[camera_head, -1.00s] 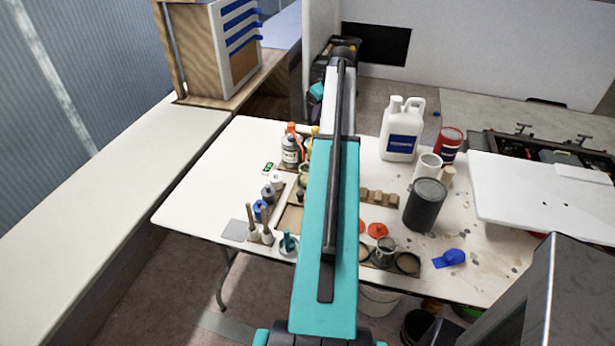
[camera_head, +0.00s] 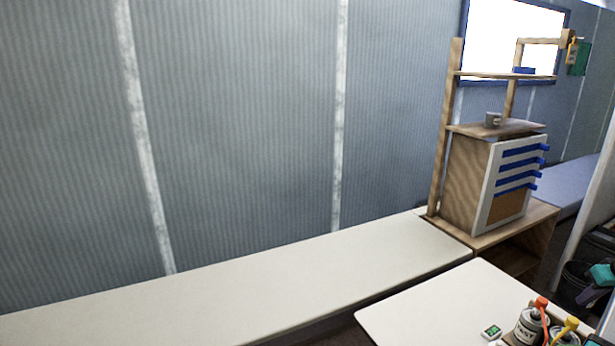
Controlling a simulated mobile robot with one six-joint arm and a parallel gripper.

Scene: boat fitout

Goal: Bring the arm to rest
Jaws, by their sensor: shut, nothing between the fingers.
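Part of my arm, teal and dark, shows at the right edge of the head view. Another bit of teal shows in the bottom right corner. My gripper's fingers are not in view, so what they are near cannot be seen. The white work table (camera_head: 440,310) fills the bottom right, with most of it cut off by the frame.
Bottles with an orange cap (camera_head: 529,326) and a yellow cap (camera_head: 565,332) stand on the table near a small green-screened device (camera_head: 491,331). A long pale bench (camera_head: 230,292) runs along the ribbed wall, clear on top. A wooden cabinet (camera_head: 472,185) carries a cup (camera_head: 493,119).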

